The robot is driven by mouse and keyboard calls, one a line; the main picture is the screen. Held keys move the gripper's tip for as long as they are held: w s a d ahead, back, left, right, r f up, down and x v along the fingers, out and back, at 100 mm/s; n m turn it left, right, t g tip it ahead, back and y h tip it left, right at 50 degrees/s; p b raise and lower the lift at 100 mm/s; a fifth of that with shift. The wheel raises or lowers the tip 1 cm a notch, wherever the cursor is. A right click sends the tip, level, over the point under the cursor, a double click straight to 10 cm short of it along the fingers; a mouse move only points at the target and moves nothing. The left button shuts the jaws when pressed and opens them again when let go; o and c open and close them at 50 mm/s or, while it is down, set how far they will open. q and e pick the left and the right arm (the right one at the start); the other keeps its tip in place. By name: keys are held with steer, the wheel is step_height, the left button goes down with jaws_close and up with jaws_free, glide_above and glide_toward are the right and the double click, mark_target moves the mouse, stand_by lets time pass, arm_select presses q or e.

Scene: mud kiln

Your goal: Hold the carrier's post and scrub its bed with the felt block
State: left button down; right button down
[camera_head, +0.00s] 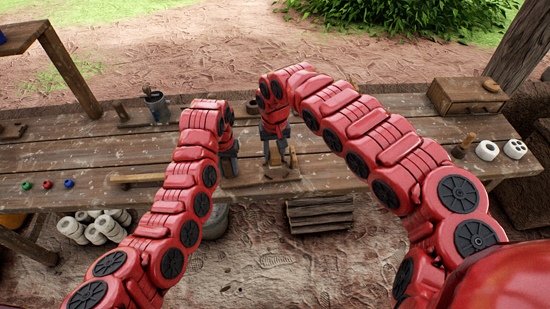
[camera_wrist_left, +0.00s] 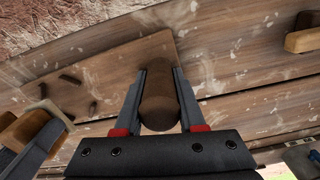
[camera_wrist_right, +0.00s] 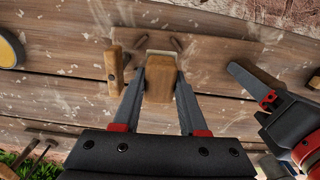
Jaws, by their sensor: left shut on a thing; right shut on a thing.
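The carrier is a wooden board whose bare bed (camera_wrist_left: 105,72) shows in the left wrist view, with short pegs standing on it. In the head view its front edge (camera_head: 252,182) lies at the table's near side. My left gripper (camera_head: 231,168) is shut on its rounded wooden post (camera_wrist_left: 160,102). My right gripper (camera_head: 274,155) is shut on the felt block (camera_wrist_right: 160,82), wooden with a pale felt edge. The block is over the pegged end of the bed; whether the felt touches is unclear. The arms hide much of the carrier in the head view.
A small wooden tool (camera_wrist_right: 113,70) stands close beside the felt block. A wooden batten (camera_head: 136,179) lies left of the carrier. My two grippers are close together.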

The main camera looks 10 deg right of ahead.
arm_select(q)
steer(key=shift+c, duration=2.1)
jaws_free()
step_height(320, 180, up, 12)
steer(key=shift+w+f, duration=0.1)
steer(key=shift+f, duration=0.15)
steer(key=shift+r, duration=0.25)
